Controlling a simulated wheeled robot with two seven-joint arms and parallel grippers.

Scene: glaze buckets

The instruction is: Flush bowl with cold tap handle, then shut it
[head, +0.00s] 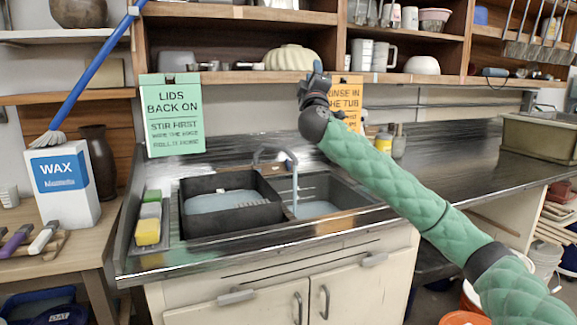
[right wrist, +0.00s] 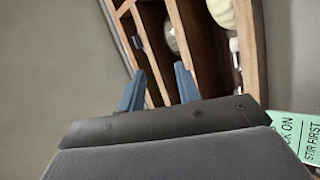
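The grey tap (head: 272,150) arches over the sink, and a pale blue stream of water (head: 294,185) falls from it into the right basin (head: 345,192). Pale blue water lies in that basin; I cannot make out a separate bowl there. A dark tub (head: 232,225) with pale water fills the left side. I cannot make out the cold tap handle; my right arm covers part of the area behind the sink. My right gripper (head: 316,78) is raised above the tap, near the shelf edge. Its blue fingers (right wrist: 160,75) are apart and empty. My left gripper is not in view.
A green sign (head: 174,115) and an orange sign (head: 349,92) hang under the shelves (head: 240,76). Sponges (head: 148,232) sit left of the sink. A yellow jar (head: 383,142) stands on the metal counter (head: 450,160), which is mostly clear to the right.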

